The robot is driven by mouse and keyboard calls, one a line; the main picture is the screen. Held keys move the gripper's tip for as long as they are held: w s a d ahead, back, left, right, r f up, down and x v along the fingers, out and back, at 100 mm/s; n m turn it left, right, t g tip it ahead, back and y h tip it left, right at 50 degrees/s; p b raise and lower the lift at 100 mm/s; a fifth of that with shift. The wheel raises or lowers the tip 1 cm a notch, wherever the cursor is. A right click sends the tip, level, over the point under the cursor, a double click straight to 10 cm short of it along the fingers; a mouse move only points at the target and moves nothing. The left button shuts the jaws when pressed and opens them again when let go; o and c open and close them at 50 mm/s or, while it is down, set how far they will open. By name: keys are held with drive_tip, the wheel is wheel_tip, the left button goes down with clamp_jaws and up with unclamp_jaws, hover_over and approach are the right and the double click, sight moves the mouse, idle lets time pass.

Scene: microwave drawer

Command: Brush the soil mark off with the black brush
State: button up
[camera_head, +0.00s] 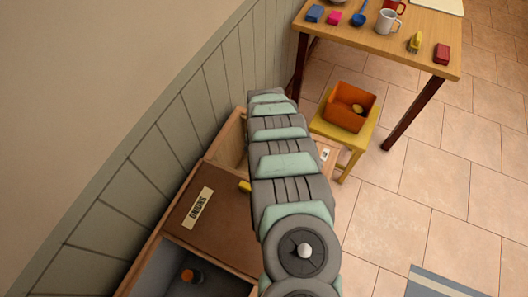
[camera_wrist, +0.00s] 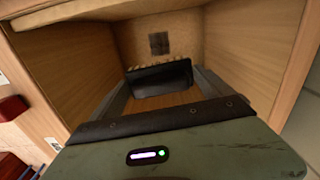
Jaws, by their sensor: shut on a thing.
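In the wrist view, a dark square soil mark (camera_wrist: 159,43) shows on the back wall of an open wooden compartment (camera_wrist: 245,55). The black brush (camera_wrist: 160,80) is held in my gripper (camera_wrist: 162,84), one grey finger on each side of it. Its pale bristles show along its far edge, towards the back wall, just below the mark in the picture. I cannot tell whether the bristles touch the wall. In the head view my arm hides the gripper, the brush and the mark.
The compartment's side walls stand close on both sides. In the head view, a brown lid labelled ONIONS (camera_head: 197,213) lies beside my arm. A yellow stool (camera_head: 347,147) carries an orange bin (camera_head: 347,105). A table (camera_head: 345,32) with mugs and small items stands behind.

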wheel_tip(320, 180, down, 24)
drive_tip(key=b, duration=1.6)
drive_tip(key=shift+r, duration=0.2)
drive_tip(key=shift+s, duration=0.1)
drive_tip(key=shift+s+a+r+p, duration=0.1)
drive_tip(key=shift+s+p, duration=0.05)
drive_tip(key=shift+p, duration=0.25)
drive_tip(key=shift+s+a+p, duration=0.25)
drive_tip(key=shift+s+p, duration=0.25)
drive_tip(key=shift+p, duration=0.55)
